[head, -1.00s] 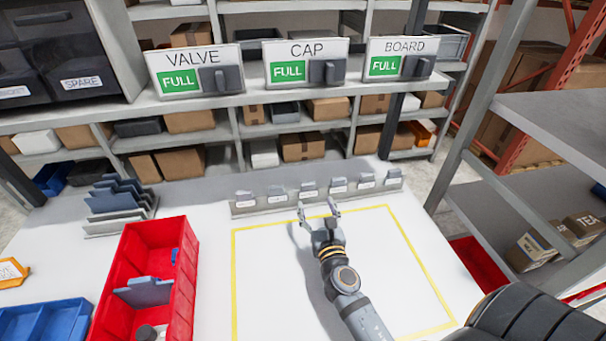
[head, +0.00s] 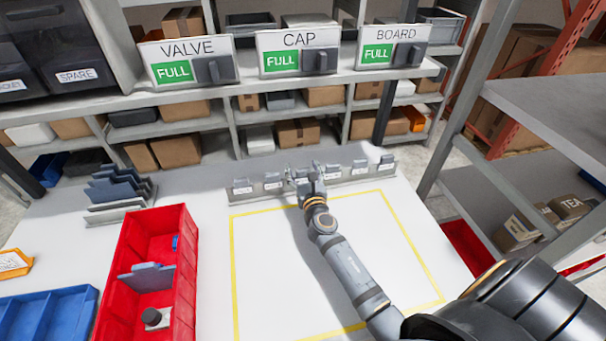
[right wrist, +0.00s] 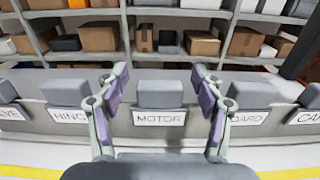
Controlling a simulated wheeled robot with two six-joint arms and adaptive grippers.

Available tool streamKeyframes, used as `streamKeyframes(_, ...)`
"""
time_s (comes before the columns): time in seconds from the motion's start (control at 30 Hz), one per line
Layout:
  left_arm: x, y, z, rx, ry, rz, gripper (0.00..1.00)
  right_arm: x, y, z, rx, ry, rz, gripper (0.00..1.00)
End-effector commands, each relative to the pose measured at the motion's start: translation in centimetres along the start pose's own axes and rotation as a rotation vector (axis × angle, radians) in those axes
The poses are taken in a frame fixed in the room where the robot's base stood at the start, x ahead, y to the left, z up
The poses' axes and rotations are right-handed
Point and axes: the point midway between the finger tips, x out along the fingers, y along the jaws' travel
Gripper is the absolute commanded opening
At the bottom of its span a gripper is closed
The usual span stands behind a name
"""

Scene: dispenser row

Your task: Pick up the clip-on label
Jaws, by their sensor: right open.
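Several grey clip-on labels with white name plates stand in a row along the grey rail (head: 347,179) at the back of the white table. In the right wrist view the label reading MOTOR (right wrist: 159,117) is in the middle, between the two open fingers. The HING label (right wrist: 68,117) is to its left and a label ending in OARD (right wrist: 246,117) to its right, each partly hidden by a finger. My right gripper (head: 304,170) is open and empty at the rail, and it also shows in the right wrist view (right wrist: 157,88). My left gripper is not in view.
A red bin (head: 190,275) with a grey divider stands left of the yellow-outlined area (head: 232,265). A blue tray (head: 45,316) and a stepped grey rack (head: 118,190) are further left. Signs VALVE, CAP and BOARD (head: 397,48) stand on the shelf behind. The outlined area is clear except for my arm.

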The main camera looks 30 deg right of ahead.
Motion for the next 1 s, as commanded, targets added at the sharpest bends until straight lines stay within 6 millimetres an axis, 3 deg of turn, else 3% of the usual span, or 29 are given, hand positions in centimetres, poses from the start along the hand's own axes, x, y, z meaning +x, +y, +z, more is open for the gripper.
streamKeyframes(0.17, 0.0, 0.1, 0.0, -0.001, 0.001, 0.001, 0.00, 0.0, 0.0, 0.0, 0.000, 0.000, 0.000, 0.65)
streamKeyframes(0.5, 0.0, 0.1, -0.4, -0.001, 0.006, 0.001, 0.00, -0.1, 0.0, 0.0, 0.000, 0.000, 0.000, 0.21)
streamKeyframes(0.77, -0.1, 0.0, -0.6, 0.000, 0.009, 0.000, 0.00, -0.1, 0.0, 0.2, 0.000, 0.000, 0.000, 0.21)
streamKeyframes(1.0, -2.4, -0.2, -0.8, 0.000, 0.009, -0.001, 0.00, -0.1, 0.0, 3.4, 0.001, -0.003, 0.000, 0.20)
